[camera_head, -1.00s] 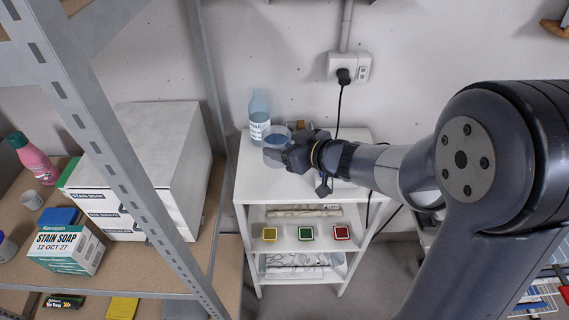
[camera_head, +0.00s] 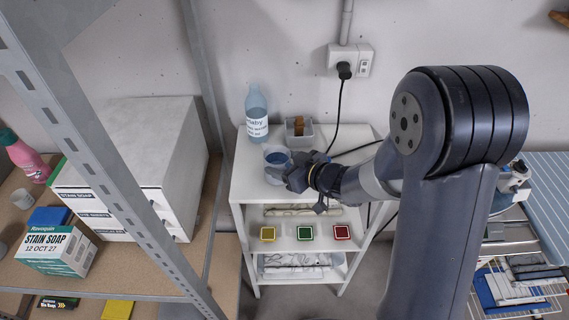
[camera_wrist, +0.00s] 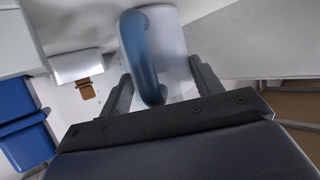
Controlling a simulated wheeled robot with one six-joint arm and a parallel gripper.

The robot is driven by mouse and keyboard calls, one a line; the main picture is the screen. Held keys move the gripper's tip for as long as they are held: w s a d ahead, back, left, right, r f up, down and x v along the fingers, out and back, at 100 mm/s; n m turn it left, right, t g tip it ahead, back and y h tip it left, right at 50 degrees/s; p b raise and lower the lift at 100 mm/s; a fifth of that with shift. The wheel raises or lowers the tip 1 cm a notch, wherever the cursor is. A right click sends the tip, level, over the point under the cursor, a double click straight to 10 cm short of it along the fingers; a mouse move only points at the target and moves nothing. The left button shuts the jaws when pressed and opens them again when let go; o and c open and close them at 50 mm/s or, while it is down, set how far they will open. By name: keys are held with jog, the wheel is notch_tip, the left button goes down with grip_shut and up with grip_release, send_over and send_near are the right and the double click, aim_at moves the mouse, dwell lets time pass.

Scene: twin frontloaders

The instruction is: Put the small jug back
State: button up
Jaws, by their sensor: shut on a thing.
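The small jug (camera_head: 277,159) is pale, with blue showing in the head view, and appears over the top of the white shelf unit (camera_head: 247,178). My gripper (camera_head: 287,175) is at its front right side, shut on its handle. In the wrist view the blue curved handle (camera_wrist: 146,62) lies between the fingers of my gripper (camera_wrist: 158,82), with the pale jug body (camera_wrist: 172,45) behind it. The jug looks about upright in the head view. I cannot tell whether its base touches the shelf top.
A light-blue bottle (camera_head: 256,115) stands behind the jug. A small grey container (camera_head: 299,140) with a brown item is at the back right. A metal rack (camera_head: 195,70) rises at the left. Yellow, green and red small boxes (camera_head: 305,233) sit on the shelf below.

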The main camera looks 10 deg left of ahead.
jog(key=shift+f, duration=0.1)
jog(key=o, duration=1.1)
jog(key=shift+o, duration=0.2)
jog(key=shift+r, duration=0.25)
jog(key=v, duration=1.2)
jog(key=shift+f, duration=0.1)
